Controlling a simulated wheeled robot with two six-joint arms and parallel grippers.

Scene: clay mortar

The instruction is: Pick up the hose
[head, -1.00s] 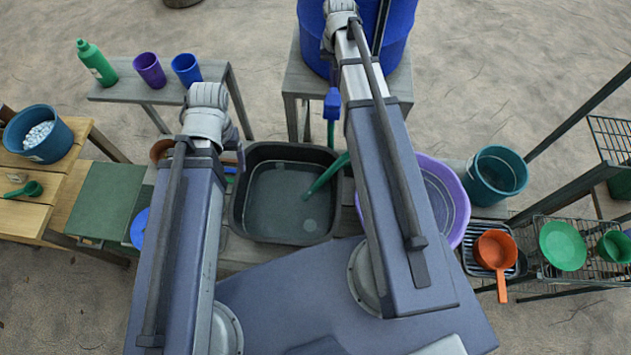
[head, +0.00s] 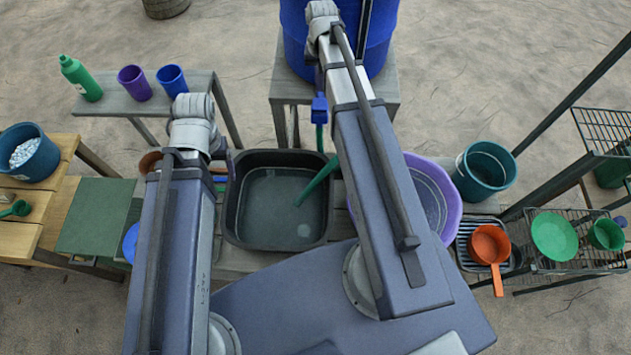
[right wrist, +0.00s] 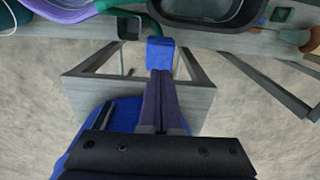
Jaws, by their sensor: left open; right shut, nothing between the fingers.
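The green hose (head: 318,182) slants into the black basin (head: 236,238), its lower end inside; my right arm hides its upper part. A green piece (head: 319,138) shows below the blue tap (head: 319,108) on the blue barrel; I cannot tell whether it joins the hose. In the right wrist view my right gripper (right wrist: 160,78) is shut and empty, its fingertips pointing at the blue tap (right wrist: 160,52). My left gripper (head: 229,165) is open and mostly hidden behind my left arm, left of the basin.
The blue barrel (head: 294,52) stands on a grey stand (head: 386,90). A purple tub (head: 447,196) and a teal bucket (head: 489,170) are right of the basin. An orange pan (head: 489,245) lies further right. Cups and a green bottle (head: 80,78) stand on a table at left.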

